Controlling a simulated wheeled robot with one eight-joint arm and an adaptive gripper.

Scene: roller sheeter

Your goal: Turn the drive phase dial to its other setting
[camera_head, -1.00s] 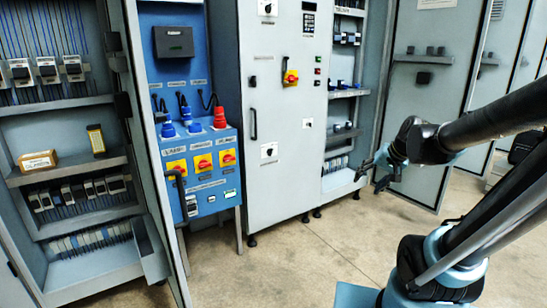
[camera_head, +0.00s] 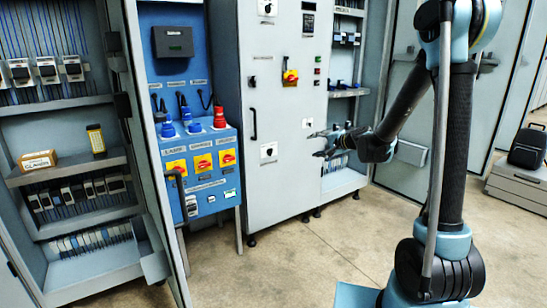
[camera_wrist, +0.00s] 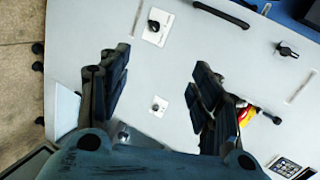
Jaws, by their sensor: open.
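The grey cabinet door (camera_head: 280,190) carries several dials; their labels are too small to read, so I cannot tell which is the drive phase dial. A black dial on a white plate (camera_head: 268,151) sits low on the door; it also shows in the wrist view (camera_wrist: 154,25). A smaller dial (camera_head: 307,122) is to its upper right; in the wrist view this small dial (camera_wrist: 159,104) appears between my fingers. My gripper (camera_head: 318,145) is open and empty in front of the door's right edge. Its fingers (camera_wrist: 162,75) point toward the door, apart from both dials.
A red and yellow switch (camera_head: 290,77) and a black door handle (camera_head: 253,124) are on the same door. A blue panel (camera_head: 205,150) with plugs and switches stands to the left. Open shelves (camera_head: 345,92) stand to the right. The floor (camera_head: 290,260) in front is clear.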

